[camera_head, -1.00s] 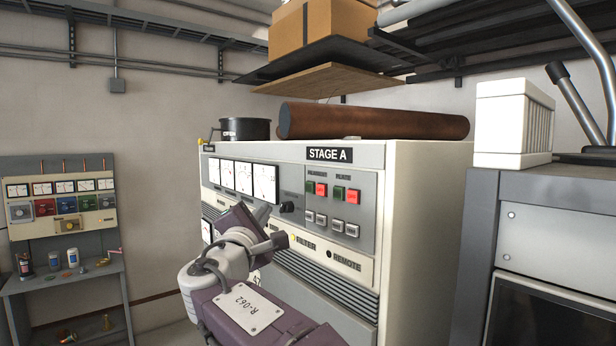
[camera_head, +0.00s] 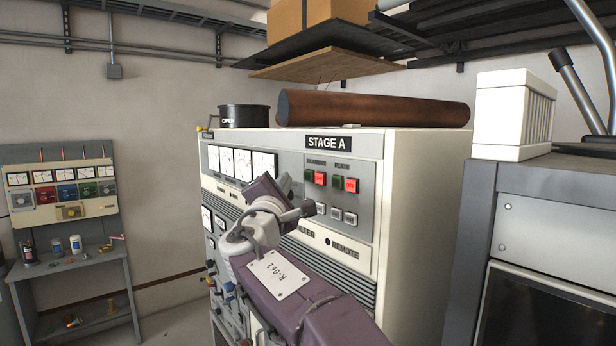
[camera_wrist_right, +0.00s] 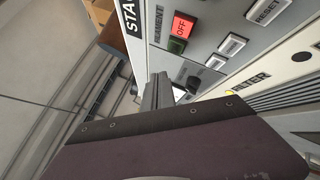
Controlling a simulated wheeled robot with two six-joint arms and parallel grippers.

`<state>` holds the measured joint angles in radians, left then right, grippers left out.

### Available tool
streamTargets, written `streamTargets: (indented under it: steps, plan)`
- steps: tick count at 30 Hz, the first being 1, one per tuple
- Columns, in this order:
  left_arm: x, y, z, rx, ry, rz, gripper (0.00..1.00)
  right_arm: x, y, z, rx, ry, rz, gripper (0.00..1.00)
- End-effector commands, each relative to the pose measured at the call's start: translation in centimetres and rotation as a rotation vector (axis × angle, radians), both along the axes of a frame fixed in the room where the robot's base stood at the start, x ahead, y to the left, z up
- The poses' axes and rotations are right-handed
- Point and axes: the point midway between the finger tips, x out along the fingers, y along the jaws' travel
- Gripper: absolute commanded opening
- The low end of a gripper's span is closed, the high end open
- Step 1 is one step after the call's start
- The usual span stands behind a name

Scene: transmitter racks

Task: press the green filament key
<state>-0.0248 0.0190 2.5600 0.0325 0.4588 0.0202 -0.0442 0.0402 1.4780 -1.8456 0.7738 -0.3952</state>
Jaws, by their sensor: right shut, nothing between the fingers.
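The green filament key (camera_head: 309,175) is on the grey key panel of the STAGE A cabinet, under the filament label and left of a red key (camera_head: 320,179). In the right wrist view the green key (camera_wrist_right: 177,46) is beside the red OFF key (camera_wrist_right: 183,26). My right gripper (camera_head: 286,184) is shut and empty, in front of the cabinet just left of the green key. In the right wrist view its dark fingers (camera_wrist_right: 157,91) point toward the panel, below and left of the key; contact cannot be told. My left gripper is not in view.
A second green key (camera_head: 337,181) and red key (camera_head: 351,185) sit under the plate label. White keys (camera_head: 336,214) are below. Meters (camera_head: 243,163) line the left of the cabinet. A brown cylinder (camera_head: 375,110) lies on top. A grey rack (camera_head: 555,220) stands at right.

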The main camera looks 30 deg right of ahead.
Motion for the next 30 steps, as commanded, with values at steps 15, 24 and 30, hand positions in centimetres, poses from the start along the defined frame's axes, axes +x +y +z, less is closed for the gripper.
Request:
streamTargets:
  steps: [15, 24, 30]
  plan:
    - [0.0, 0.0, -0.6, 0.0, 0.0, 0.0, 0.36, 0.2, -3.2, 0.0, 0.0, 0.001, -0.001, 0.0]
    - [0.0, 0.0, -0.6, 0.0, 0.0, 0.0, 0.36, 0.3, -3.2, 0.0, 0.0, 0.001, -0.001, 0.0]
    - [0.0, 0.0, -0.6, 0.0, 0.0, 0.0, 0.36, 0.2, -3.2, 0.0, 0.001, 0.001, -0.001, 0.0]
